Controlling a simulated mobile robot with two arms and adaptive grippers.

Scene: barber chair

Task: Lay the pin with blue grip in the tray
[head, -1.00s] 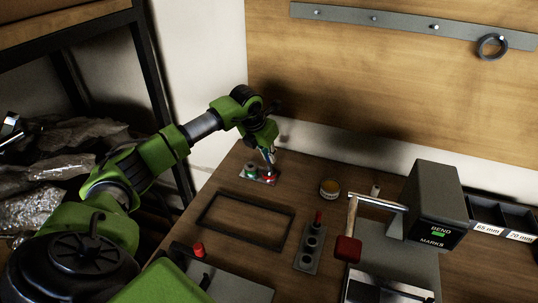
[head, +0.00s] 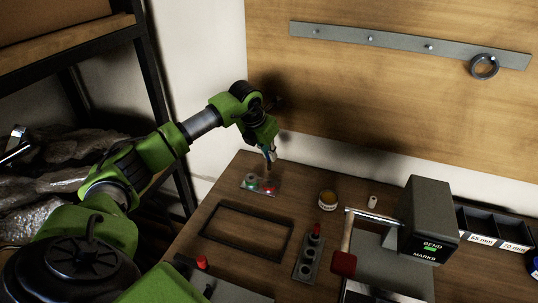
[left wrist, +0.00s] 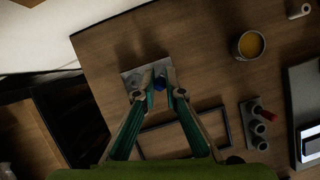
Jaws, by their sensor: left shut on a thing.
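My left gripper (head: 269,154) is over the back left of the bench, above a small grey holder block (head: 249,184). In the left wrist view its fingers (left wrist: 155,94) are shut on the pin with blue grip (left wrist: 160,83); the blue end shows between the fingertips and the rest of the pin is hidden. I cannot tell whether the pin's lower end is clear of the block. The tray (head: 205,223) is a dark, thin-rimmed rectangle in front of the block; it looks empty. Its rim also shows in the left wrist view (left wrist: 226,128). My right gripper is not in view.
A grey block with a red-topped pin (head: 317,230) stands right of the tray. A round yellow-topped tin (head: 327,197), a bending device (head: 425,225) with a red-knobbed lever (head: 343,263), and labelled bins (head: 490,228) are farther right. A shelf (head: 160,110) stands left of the bench.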

